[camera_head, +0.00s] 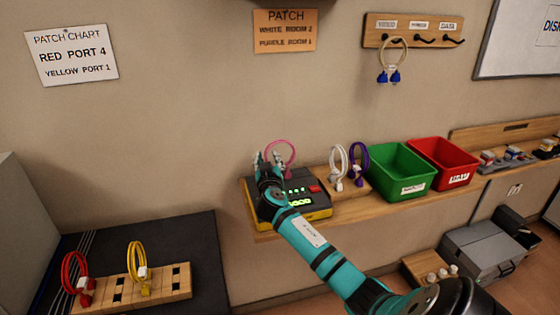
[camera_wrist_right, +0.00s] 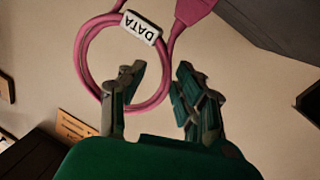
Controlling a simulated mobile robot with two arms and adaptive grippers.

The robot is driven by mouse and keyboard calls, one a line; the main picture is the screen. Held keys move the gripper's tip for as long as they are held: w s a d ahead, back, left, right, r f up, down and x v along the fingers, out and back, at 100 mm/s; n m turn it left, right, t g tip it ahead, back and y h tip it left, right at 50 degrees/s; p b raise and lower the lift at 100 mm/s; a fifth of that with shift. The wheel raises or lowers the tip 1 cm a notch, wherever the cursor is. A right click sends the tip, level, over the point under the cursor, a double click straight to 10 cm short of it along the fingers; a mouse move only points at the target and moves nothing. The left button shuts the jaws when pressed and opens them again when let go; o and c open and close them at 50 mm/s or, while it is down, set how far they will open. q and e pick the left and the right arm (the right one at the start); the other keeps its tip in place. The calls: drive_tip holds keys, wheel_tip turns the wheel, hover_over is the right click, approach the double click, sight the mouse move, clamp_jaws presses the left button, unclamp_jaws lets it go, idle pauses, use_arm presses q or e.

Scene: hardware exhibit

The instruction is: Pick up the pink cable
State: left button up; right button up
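The pink cable (camera_head: 283,146) is a coiled loop standing at the yellow and black tester box on the wall shelf. In the right wrist view the pink loop (camera_wrist_right: 81,55) has a white tag (camera_wrist_right: 141,27) reading DATA and a pink plug (camera_wrist_right: 192,9). My right gripper (camera_head: 267,158) is beside the loop in the head view. In the wrist view its fingers (camera_wrist_right: 160,75) are apart. One finger overlaps the loop, and part of the loop shows between the fingers. I cannot tell whether they touch it. My left gripper is not in view.
The tester box (camera_head: 318,208) has lit green lights. Right of it are white (camera_head: 338,165) and purple (camera_head: 358,163) cables on a wooden block, then green (camera_head: 400,172) and red (camera_head: 443,162) bins. Red (camera_head: 74,270) and yellow (camera_head: 137,262) cables stand lower left. A blue-plugged cable (camera_head: 392,60) hangs above.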

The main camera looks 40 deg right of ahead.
clamp_jaws()
idle(0.3)
